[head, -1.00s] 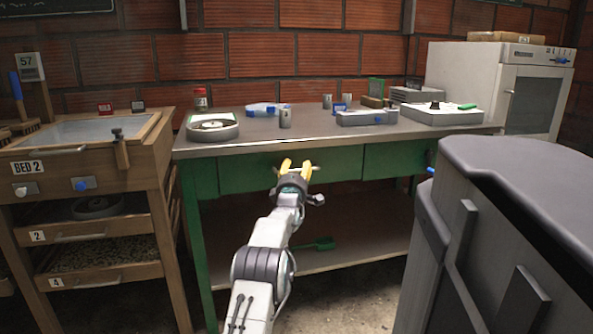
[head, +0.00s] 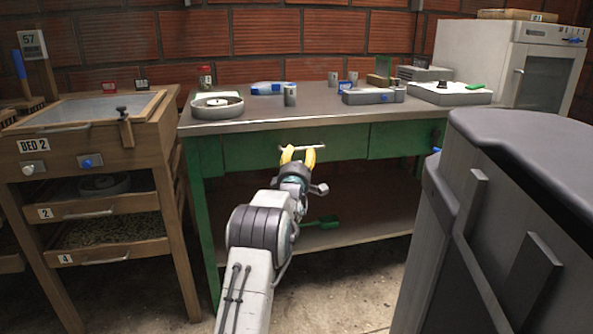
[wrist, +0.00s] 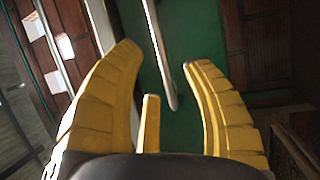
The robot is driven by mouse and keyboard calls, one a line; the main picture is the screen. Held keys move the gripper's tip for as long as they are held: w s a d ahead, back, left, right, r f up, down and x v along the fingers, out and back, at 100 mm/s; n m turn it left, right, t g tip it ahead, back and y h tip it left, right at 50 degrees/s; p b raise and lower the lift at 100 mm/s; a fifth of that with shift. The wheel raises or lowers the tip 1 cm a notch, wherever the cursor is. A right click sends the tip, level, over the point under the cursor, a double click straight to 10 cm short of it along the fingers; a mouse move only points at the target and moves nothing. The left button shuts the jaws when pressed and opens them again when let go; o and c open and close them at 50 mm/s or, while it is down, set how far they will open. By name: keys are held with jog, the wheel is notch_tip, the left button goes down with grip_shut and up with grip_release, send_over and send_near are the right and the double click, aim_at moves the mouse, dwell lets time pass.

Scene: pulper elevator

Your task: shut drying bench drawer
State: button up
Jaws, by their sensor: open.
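The green metal bench with a grey top (head: 330,104) stands ahead in the head view. Its left green drawer front (head: 245,150) has a light bar handle (head: 318,147). How far this drawer stands out is hard to tell. My gripper (head: 299,154) is open at that handle, with its yellow fingers in front of the green face. In the wrist view, the handle bar (wrist: 160,50) runs between the spread yellow fingers (wrist: 162,65), with green surface (wrist: 197,35) behind. Whether a finger touches the bar cannot be told.
A wooden stand marked BED 2 (head: 80,140) with tray drawers is at left. A large grey bin (head: 500,230) blocks the right front. A dish (head: 217,105), cups and devices stand on the bench top. A green scoop (head: 322,222) lies on the lower shelf.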

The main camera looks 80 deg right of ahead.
jog(key=a+f, duration=0.1)
jog(key=a, duration=0.5)
jog(key=shift+a, duration=0.3)
jog(key=shift+f, duration=0.1)
dwell(0.7)
